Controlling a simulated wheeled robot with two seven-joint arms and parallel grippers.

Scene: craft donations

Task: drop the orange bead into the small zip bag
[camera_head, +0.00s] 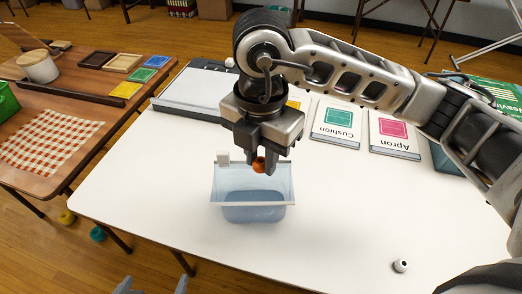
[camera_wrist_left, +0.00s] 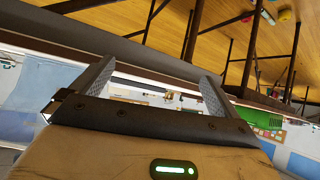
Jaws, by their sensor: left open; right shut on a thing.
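The orange bead (camera_head: 259,165) is held between the fingertips of my right gripper (camera_head: 258,160), which points down. The small zip bag (camera_head: 252,208) is a translucent blue, open-topped pouch standing on the white table. In the head view the bead overlaps the back part of the bag's opening; its exact height over the rim is hard to tell. My left gripper (camera_head: 151,287) is open and empty at the bottom edge of the head view. Its spread fingers also show in the left wrist view (camera_wrist_left: 150,88), with nothing between them.
A white-and-black bead (camera_head: 401,265) lies at the table's front right. Cushion (camera_head: 337,124) and Apron (camera_head: 394,134) booklets and a paper trimmer (camera_head: 198,90) lie at the back. A wooden table (camera_head: 75,98) stands left. The white table's front left is clear.

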